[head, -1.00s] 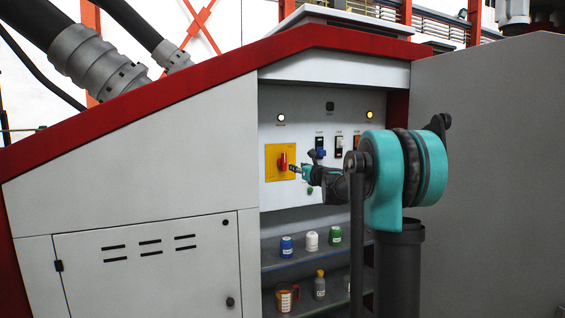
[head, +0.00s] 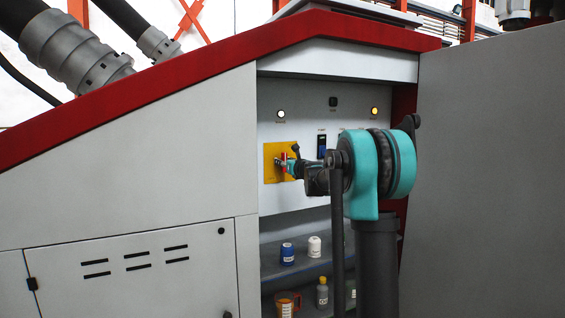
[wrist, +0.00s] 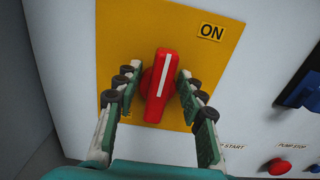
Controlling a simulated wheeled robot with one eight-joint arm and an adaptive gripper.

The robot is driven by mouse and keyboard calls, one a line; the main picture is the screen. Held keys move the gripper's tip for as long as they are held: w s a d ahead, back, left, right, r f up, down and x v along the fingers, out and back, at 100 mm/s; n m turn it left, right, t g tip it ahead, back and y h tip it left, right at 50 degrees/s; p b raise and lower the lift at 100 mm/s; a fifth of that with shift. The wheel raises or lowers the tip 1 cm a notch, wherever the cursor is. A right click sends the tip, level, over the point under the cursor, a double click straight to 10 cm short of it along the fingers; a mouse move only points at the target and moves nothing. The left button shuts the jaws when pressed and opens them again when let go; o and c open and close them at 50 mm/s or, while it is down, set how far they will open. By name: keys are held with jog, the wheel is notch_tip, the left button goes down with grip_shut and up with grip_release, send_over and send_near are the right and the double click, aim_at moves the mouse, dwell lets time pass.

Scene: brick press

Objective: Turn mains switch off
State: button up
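The mains switch is a red rotary handle (wrist: 161,86) with a white line, on a yellow plate (wrist: 117,30). In the wrist view the handle stands nearly upright, its line leaning slightly towards the ON label (wrist: 212,32) at the upper right. My gripper (wrist: 158,92) is open, with one finger on each side of the handle. A gap shows between each finger and the handle. In the head view the yellow plate (head: 271,165) is on the panel's left, and my gripper (head: 285,163) reaches it, partly hiding the red handle.
To the right in the wrist view are a red pump stop button (wrist: 278,166) and a blue switch (wrist: 300,89). Below the panel, a shelf holds a blue jar (head: 287,253) and a white jar (head: 314,246).

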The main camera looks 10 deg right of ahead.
jog(key=shift+c, duration=0.3)
jog(key=c, duration=0.7)
jog(key=shift+n, duration=0.3)
jog(key=n, duration=0.3)
jog(key=shift+s+a+n, duration=0.15)
jog(key=shift+a+n, duration=0.05)
jog(key=shift+n, duration=0.1)
jog(key=n, duration=0.4)
jog(key=shift+a+f+n, duration=0.15)
jog(key=shift+a+n, duration=0.05)
jog(key=shift+n, duration=0.1)
jog(key=shift+s+a+f+n, duration=0.1)
jog(key=shift+f+n, duration=0.05)
jog(key=shift+n, duration=1.35)
jog(key=shift+a+f+n, duration=0.1)
jog(key=shift+f+n, duration=0.1)
jog(key=shift+n, duration=1.3)
jog(key=shift+s+f+n, duration=0.1)
jog(key=shift+f+n, duration=0.05)
jog(key=shift+n, duration=1.35)
